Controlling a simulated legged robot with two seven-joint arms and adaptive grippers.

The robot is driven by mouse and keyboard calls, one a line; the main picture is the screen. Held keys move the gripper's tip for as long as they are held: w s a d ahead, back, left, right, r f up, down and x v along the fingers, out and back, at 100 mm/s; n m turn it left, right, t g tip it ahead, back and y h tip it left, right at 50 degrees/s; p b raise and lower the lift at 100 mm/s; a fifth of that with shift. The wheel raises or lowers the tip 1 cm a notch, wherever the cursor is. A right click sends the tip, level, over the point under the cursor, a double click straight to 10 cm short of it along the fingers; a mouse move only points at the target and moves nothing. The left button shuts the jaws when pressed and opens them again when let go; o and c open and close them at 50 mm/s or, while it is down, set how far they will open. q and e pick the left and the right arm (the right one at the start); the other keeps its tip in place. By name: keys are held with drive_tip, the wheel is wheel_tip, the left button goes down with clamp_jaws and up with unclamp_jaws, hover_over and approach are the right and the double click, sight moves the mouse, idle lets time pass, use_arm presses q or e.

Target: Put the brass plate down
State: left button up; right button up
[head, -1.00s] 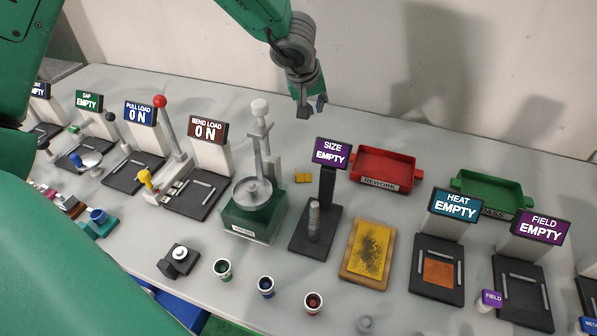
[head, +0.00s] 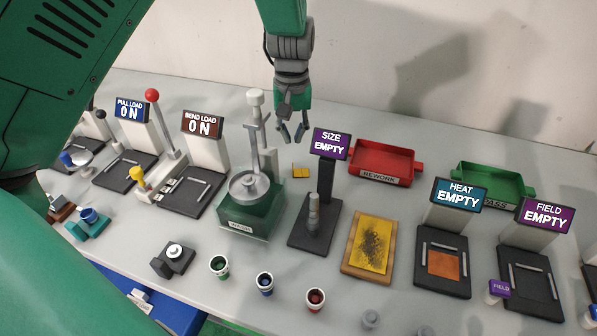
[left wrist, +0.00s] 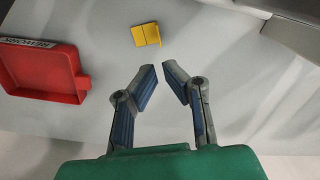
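The brass plate (head: 301,171), a small yellow piece, lies on the grey table behind and left of the SIZE stand. In the left wrist view the plate (left wrist: 146,35) lies flat on the table, beyond my fingertips and apart from them. My left gripper (head: 292,138) hangs above the table at the back, above the plate in the head view. In the left wrist view its fingers (left wrist: 160,68) are apart with a narrow gap and nothing between them. My right gripper is in neither view.
The SIZE stand (head: 326,170) reads EMPTY. The green-based WASH unit (head: 248,222) stands left of the plate. The red REWORK tray (head: 382,163) and green tray (head: 492,185) are to the right. A yellow pad (head: 371,243) lies in front. Bare table surrounds the plate.

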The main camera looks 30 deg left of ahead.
sight(301, 170)
use_arm(q)
wheel_tip(301, 170, down, 9)
drive_tip(key=shift+s+r, duration=0.15)
clamp_jaws()
drive_tip(key=shift+r, duration=0.1)
